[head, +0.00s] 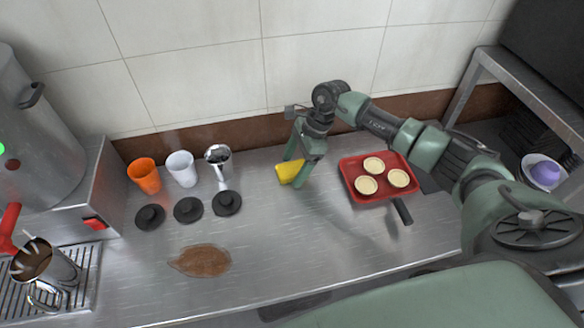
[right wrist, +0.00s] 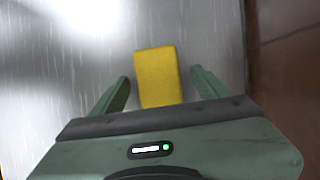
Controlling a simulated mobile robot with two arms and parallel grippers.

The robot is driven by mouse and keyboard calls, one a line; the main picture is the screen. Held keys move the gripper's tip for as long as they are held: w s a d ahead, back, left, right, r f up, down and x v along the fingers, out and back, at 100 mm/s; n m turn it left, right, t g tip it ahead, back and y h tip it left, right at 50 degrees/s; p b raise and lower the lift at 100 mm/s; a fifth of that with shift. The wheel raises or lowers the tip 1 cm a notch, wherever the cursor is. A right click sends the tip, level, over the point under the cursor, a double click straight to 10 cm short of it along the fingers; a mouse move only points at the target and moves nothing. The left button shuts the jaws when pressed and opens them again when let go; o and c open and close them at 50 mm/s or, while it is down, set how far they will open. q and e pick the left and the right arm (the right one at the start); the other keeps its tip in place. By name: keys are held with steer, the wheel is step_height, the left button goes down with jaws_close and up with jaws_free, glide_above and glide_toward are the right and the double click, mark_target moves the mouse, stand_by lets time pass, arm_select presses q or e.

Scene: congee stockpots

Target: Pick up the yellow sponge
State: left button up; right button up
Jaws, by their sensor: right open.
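The yellow sponge (head: 288,173) is on the metal counter near the back wall, left of the red tray. My right gripper (head: 294,170) is over it, pointing down, and partly hides the sponge's right end. In the right wrist view the sponge (right wrist: 158,76) lies between the two open green fingers (right wrist: 160,88), with a gap on each side. Its near end is hidden by the gripper body. Whether it touches the gripper body cannot be told. My left gripper is not in view.
A red tray (head: 351,171) with three round pale items stands to the right. An orange cup (head: 145,176), a white cup (head: 181,169), a metal cup (head: 218,161) and three black lids stand left. A brown spill (head: 201,261) lies in front. The counter's centre is clear.

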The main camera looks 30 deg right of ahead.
mark_target(294, 168)
steer(key=c, duration=1.4)
step_height(294, 168, up, 20)
steer(key=b, duration=0.4)
